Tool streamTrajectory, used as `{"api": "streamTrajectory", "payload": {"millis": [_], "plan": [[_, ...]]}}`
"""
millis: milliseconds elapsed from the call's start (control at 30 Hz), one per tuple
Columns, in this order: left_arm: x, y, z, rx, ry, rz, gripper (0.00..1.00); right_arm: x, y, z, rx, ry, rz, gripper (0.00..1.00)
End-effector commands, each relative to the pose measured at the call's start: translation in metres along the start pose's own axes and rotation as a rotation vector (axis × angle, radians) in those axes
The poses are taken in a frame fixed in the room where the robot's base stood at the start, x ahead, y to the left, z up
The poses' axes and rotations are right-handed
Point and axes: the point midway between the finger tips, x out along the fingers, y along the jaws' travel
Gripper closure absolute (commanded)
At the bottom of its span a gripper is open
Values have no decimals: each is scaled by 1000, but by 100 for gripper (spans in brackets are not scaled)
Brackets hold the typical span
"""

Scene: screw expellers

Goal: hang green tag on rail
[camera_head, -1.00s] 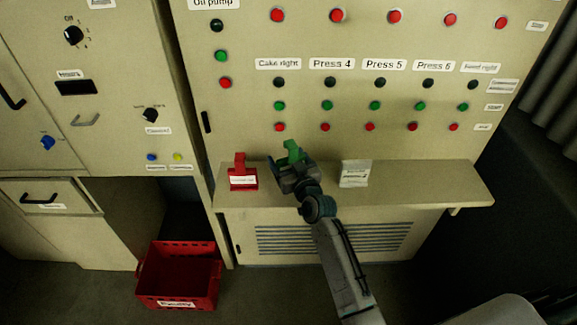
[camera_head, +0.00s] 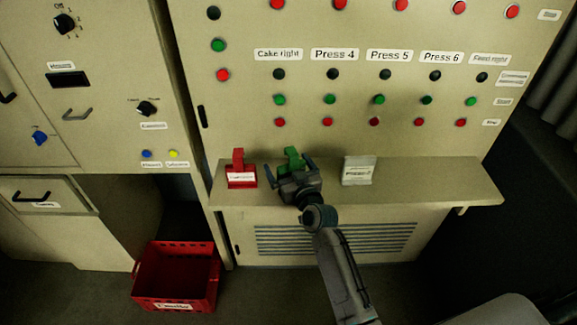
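The green tag (camera_head: 291,157) is upright at the ledge (camera_head: 430,182) below the button panel. Its lower part is hidden by my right gripper (camera_head: 291,168). The gripper reaches in from the front, with its fingers spread apart on either side of the tag. I cannot tell whether the tag rests on the ledge. I cannot make out a separate rail in this view. My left gripper is not in view.
The button panel (camera_head: 340,75) rises behind. A red crate (camera_head: 177,275) sits on the floor at lower left. The ledge's right part is bare.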

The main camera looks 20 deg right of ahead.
Motion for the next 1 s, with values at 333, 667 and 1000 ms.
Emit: {"api": "streamTrajectory", "payload": {"millis": [333,667,1000], "plan": [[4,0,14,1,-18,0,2,-17,0,2,1,-1,0,2],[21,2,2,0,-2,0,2,-86,0,3,-1,0,1,2],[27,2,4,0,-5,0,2,-120,0,0,-1,0,0,2]]}}
